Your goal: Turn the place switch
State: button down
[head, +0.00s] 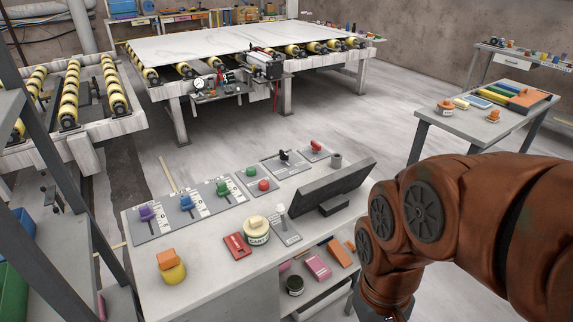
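A control desk (205,268) with a pale top stands in front of me. At its back left are three grey scale plates with a purple knob (147,213), a blue knob (186,203) and a green knob (223,188). To their right are a green button (251,172) and a red button (264,185). A plate with a black switch (284,156) and one with a red-handled switch (316,146) lie farther back. A white lever (281,211) stands on a grey plate. I cannot read which is the place switch. My arm folds down at the right, apart from these controls; my gripper is out of view.
A dark tilted monitor (325,190), a labelled jar (256,236), a red box (237,246) and an orange-and-yellow item (171,268) stand on the desk. Behind, a stone slab (215,41) lies on a roller table. A side table (470,128) stands right. Floor between is clear.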

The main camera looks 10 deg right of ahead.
aim_at(284, 156)
jog(key=k, duration=0.65)
jog(key=u, duration=0.8)
jog(key=i, duration=1.35)
jog(key=z, duration=0.3)
